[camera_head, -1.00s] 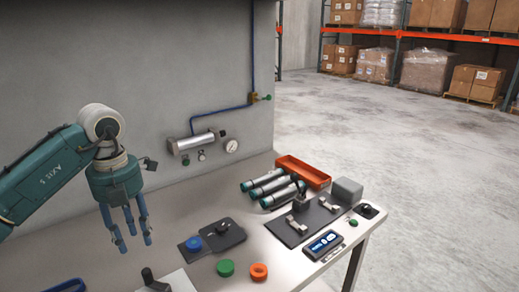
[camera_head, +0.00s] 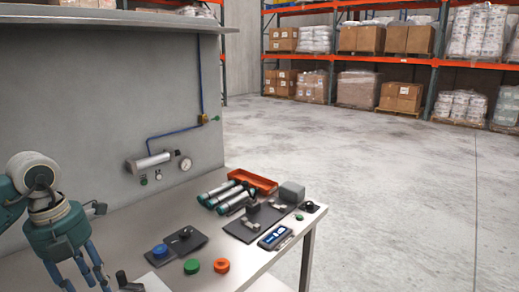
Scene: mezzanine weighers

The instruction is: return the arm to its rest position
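My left gripper (camera_head: 88,280) shows at the lower left of the head view, its teal wrist above blue fingers that point down. The fingers stand apart with nothing seen between them, and their tips are close to the bottom edge of the picture. It hangs at the left of the workbench (camera_head: 150,232), apart from the parts on the bench. My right gripper does not show.
On the bench are a blue cap (camera_head: 160,251), a green ring (camera_head: 192,266), an orange ring (camera_head: 222,265), several silver cylinders (camera_head: 228,196), an orange tray (camera_head: 254,181) and a scale display (camera_head: 275,237). Pallet racks (camera_head: 350,60) stand behind open floor (camera_head: 400,190).

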